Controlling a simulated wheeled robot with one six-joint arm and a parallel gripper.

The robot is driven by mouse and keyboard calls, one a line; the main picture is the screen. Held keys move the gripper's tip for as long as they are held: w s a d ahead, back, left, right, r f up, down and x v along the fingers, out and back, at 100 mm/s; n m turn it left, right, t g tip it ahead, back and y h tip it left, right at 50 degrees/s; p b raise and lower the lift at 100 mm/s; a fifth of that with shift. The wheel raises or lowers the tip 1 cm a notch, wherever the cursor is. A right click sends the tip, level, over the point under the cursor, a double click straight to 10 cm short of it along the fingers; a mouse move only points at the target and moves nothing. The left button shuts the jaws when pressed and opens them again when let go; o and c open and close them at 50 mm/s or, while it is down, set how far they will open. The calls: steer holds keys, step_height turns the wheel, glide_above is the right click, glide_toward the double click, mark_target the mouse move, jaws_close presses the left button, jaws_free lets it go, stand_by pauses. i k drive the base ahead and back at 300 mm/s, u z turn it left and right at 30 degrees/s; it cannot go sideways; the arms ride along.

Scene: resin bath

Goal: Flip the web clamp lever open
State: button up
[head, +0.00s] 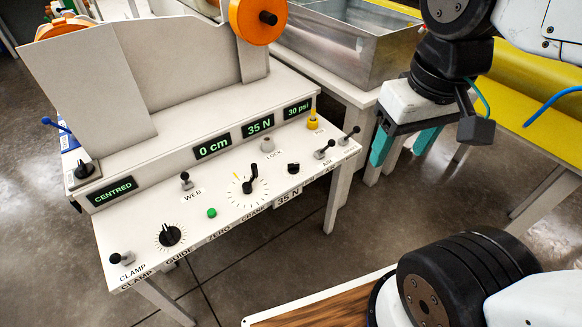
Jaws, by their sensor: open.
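A short black-knobbed lever labelled CLAMP (122,258) sits at the front left corner of the white control panel (140,222). It leans over toward the left. Another small black-knobbed lever by the label WEB (186,181) stands nearly upright further back. My gripper (403,145) is in the air at the right of the panel, pointing down, with its teal fingers apart and nothing between them. It is far from both levers and touches nothing.
A metal bath (375,50) stands behind. Space above the panel's front is clear.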

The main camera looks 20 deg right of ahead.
mark_target(184, 176)
steer(key=z, duration=2.1)
steer(key=k, duration=1.3)
steer(key=u, duration=2.1)
steer(key=i, duration=0.35)
